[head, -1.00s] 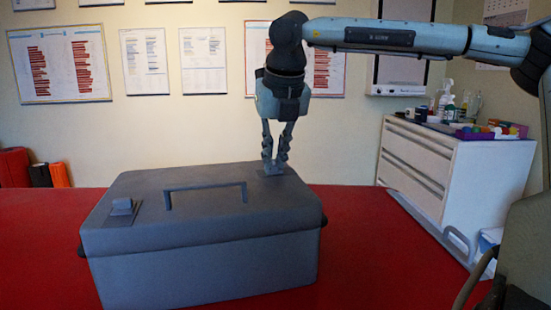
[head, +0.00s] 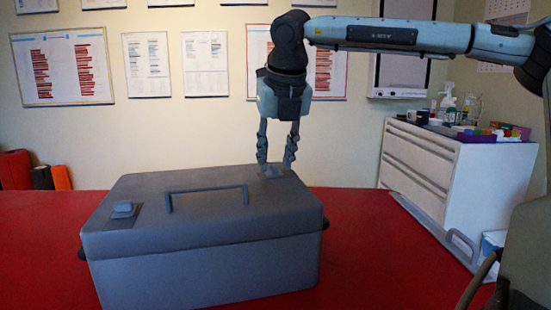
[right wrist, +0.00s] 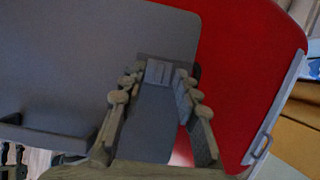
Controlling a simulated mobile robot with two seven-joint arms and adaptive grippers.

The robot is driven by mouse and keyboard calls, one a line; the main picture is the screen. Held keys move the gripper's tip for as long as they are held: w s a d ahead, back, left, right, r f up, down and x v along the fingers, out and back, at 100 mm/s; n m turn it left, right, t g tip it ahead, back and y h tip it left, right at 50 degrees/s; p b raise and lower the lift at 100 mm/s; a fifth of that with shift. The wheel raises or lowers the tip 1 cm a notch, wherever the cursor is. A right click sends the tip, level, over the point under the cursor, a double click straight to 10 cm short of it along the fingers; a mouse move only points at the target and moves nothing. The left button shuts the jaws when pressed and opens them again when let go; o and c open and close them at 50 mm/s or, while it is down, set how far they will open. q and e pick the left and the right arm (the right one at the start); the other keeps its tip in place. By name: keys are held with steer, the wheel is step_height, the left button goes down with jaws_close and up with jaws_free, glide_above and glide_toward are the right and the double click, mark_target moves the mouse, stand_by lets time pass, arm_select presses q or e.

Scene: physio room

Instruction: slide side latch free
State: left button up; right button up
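A grey box (head: 200,265) with a grey lid and a raised bar handle (head: 205,189) stands on a red surface. A small side latch (head: 272,171) sits on a flat plate at the right end of the lid. A second latch (head: 123,208) sits at the left end. My right gripper (head: 275,165) points down over the right latch, fingers spread. In the right wrist view, the latch knob (right wrist: 158,72) lies between the fingertips (right wrist: 157,77), with a small gap at each side. My left gripper is not in view.
The red table top (head: 375,235) is bare around the box. A white drawer cart (head: 440,165) with bottles and coloured items stands at the right. Framed charts hang on the wall behind. Dark and orange objects (head: 60,177) are at the far left.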

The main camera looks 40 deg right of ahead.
steer(key=v, duration=1.1)
steer(key=shift+r, duration=0.2)
